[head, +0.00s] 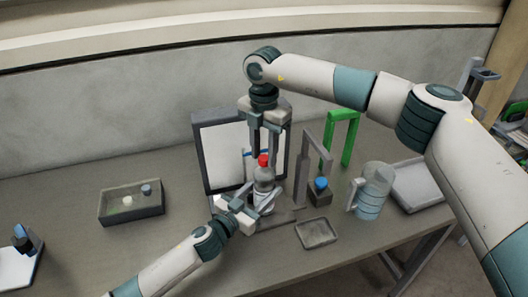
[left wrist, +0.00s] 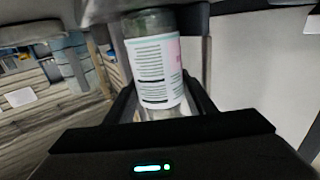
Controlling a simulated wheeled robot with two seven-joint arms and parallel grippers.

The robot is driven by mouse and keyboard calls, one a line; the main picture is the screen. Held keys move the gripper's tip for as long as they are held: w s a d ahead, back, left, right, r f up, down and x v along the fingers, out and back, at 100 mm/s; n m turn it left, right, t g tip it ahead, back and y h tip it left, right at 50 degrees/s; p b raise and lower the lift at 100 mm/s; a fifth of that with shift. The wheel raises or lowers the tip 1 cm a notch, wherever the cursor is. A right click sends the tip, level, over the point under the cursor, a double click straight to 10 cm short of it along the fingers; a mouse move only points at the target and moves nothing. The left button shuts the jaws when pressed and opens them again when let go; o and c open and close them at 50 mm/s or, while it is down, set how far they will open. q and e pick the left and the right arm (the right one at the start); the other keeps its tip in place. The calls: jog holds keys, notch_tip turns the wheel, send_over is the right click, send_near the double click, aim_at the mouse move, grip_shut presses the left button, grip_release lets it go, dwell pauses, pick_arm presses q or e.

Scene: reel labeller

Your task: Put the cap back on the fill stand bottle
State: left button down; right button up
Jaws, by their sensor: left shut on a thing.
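A clear bottle (head: 264,184) stands upright at the fill stand with a red cap (head: 263,160) at its top. I cannot tell whether the cap is seated on the neck. My left gripper (head: 250,202) is shut on the bottle's lower body from the front left. In the left wrist view the bottle's printed white and pink label (left wrist: 157,70) shows between the fingers. My right gripper (head: 264,150) points down from above, its fingertips just over or beside the red cap. Whether its fingers touch the cap is too small to tell.
A dark-framed white panel (head: 218,154) stands behind the bottle. To the right are a grey post frame, a green arch (head: 325,150), a blue-capped item (head: 321,184) and a clear jug (head: 371,192). A small tray (head: 318,242) lies in front, and a bin (head: 130,217) stands left.

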jog(key=shift+o, duration=0.3)
jog(key=shift+r, duration=2.25)
jog(key=shift+c, duration=0.5)
jog(key=n, duration=0.3)
jog(key=r+n, duration=0.1)
jog(key=n, duration=0.8)
jog(key=shift+r, duration=0.4)
jog(key=n, duration=0.3)
jog(key=r+n, duration=0.1)
jog(key=n, duration=0.8)
jog(key=shift+r+n, duration=0.3)
jog(key=shift+r, duration=0.05)
jog(key=shift+f, duration=0.1)
jog(key=shift+f, duration=3.9)
